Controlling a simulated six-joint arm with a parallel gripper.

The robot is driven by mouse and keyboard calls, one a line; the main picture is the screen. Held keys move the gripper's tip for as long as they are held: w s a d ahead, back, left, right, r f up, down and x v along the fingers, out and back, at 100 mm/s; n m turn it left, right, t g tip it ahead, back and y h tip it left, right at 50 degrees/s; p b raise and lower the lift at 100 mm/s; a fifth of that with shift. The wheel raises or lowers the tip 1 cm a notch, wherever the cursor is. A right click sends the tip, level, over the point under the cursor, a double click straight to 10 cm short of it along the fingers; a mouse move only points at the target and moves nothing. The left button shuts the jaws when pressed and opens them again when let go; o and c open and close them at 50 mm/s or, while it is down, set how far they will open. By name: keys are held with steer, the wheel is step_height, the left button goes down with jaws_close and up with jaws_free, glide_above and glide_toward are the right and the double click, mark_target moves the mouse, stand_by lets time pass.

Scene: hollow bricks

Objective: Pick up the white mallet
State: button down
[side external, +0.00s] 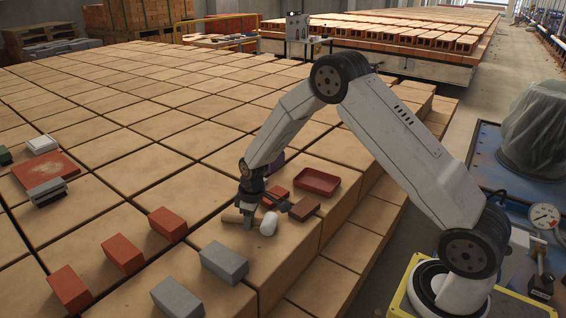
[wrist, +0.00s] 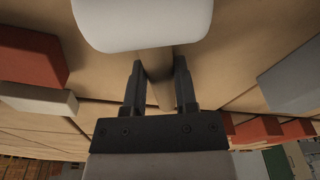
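The white mallet lies on the tan blocks, its white head (side external: 269,223) to the right of my gripper and its wooden handle (side external: 231,215) showing to the left. In the wrist view the white head (wrist: 143,22) fills the top, and the handle (wrist: 160,90) runs down between my fingers. My gripper (side external: 249,218) points down over the handle. In the wrist view the fingers of my gripper (wrist: 160,82) stand apart on either side of the handle, with a narrow gap visible. Firm contact does not show. Part of the handle is hidden behind the gripper.
A red tray (side external: 317,182) and a brown brick (side external: 304,209) lie close right of the gripper. Grey bricks (side external: 224,262) and red bricks (side external: 168,224) lie in front and to the left. The block surface farther back is clear.

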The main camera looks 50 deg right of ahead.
steer(key=shift+r, duration=0.1)
stand_by(0.3)
steer(key=shift+r, duration=0.65)
steer(key=s+r, duration=0.1)
steer(key=r, duration=0.1)
steer(key=s+r, duration=0.2)
steer(key=r, duration=0.1)
steer(key=s+r, duration=0.2)
steer(key=shift+a+r, duration=0.2)
steer(key=shift+r, duration=0.05)
steer(key=s+r, duration=0.4)
steer(key=s, duration=0.5)
steer(key=shift+a, duration=0.4)
steer(key=shift+w, duration=0.1)
steer(key=w+d+f+t+y, duration=0.1)
steer(key=w+d, duration=0.5)
steer(key=w, duration=0.3)
steer(key=w+d+f+t, duration=0.1)
steer(key=w+d+t, duration=0.1)
steer(key=w+d, duration=0.5)
steer(key=w, duration=0.3)
steer(key=shift+w+n+y, duration=0.25)
steer(key=shift+n+y, duration=0.05)
steer(key=shift+y, duration=0.1)
